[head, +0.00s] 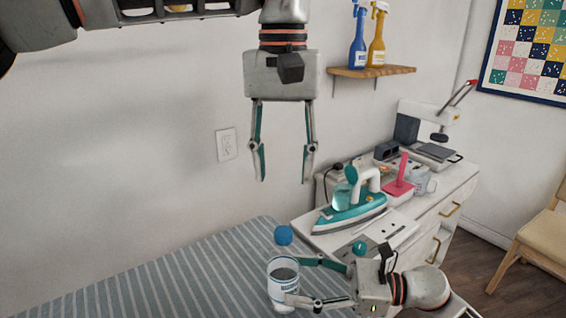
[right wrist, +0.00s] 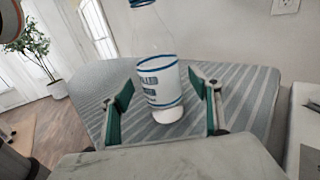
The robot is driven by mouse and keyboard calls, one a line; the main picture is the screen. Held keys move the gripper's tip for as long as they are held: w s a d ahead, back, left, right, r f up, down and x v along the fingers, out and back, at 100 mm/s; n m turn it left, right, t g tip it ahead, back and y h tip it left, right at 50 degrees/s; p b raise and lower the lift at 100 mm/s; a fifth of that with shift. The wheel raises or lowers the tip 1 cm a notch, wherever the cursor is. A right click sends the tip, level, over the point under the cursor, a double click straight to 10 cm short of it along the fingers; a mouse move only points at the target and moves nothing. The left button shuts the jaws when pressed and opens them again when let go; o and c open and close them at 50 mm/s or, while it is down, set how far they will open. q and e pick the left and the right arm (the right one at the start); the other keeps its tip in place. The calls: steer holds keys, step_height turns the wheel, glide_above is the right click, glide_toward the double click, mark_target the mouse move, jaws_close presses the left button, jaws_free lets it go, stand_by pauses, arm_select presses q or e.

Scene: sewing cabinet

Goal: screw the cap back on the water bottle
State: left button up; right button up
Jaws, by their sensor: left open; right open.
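The water bottle (head: 283,291) stands on the striped board at the bottom middle of the head view, clear with a white and blue label. In the right wrist view the bottle (right wrist: 160,84) is between the fingers, its top cut off by the frame. My right gripper (head: 297,281) is open, one finger on either side of the bottle; I cannot tell whether either touches it. My left gripper (head: 284,180) is open and empty, pointing down, well above the blue thing.
The striped board (head: 170,280) is otherwise clear on the left. A shelf (head: 372,72) with spray bottles hangs behind.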

steer(key=d, duration=0.3)
steer(key=s+d, duration=0.1)
steer(key=d, duration=0.5)
steer(key=shift+s, duration=0.25)
